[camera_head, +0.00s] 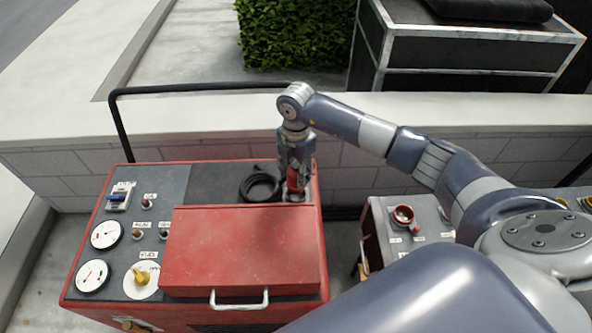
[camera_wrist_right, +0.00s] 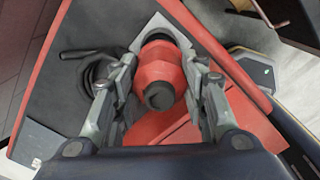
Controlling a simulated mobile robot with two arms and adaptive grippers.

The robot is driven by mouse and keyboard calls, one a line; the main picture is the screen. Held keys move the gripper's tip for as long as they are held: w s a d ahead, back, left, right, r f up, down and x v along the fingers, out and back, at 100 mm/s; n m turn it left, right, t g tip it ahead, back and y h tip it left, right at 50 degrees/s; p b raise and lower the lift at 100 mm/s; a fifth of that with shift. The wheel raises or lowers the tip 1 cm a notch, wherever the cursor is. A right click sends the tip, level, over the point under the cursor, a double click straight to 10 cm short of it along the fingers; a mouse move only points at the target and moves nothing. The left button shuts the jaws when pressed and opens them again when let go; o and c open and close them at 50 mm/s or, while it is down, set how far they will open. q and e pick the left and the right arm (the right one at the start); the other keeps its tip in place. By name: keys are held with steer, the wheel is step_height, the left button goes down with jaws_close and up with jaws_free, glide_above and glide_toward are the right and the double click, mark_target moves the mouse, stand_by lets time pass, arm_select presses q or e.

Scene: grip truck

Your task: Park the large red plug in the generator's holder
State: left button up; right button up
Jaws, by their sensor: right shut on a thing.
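The large red plug (camera_wrist_right: 160,72) stands between the fingers of my right gripper (camera_wrist_right: 160,98) in the right wrist view, with its dark end toward the camera. In the head view the red plug (camera_head: 293,180) is partly hidden by my right gripper (camera_head: 296,170), which points down over the back right corner of the red generator (camera_head: 245,250). My right gripper is shut on the plug. A light grey holder plate (camera_wrist_right: 152,30) shows around the plug's far end; I cannot tell how deep the plug sits. My left gripper is not in view.
A coiled black cable (camera_head: 262,187) lies on the generator's dark top, left of the plug. A black rail (camera_head: 200,88) runs behind. A grey box with a red socket (camera_head: 403,215) stands to the right. A low wall (camera_head: 400,115) is behind.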

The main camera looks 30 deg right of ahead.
steer(key=shift+f, duration=0.2)
steer(key=shift+f+b, duration=0.3)
steer(key=shift+f, duration=0.25)
stand_by(1.1)
steer(key=shift+f+b, duration=1.15)
steer(key=shift+f, duration=0.5)
stand_by(0.4)
steer(key=o, duration=1.3)
steer(key=o, duration=0.3)
steer(key=shift+o, duration=0.2)
steer(key=shift+r, duration=0.1)
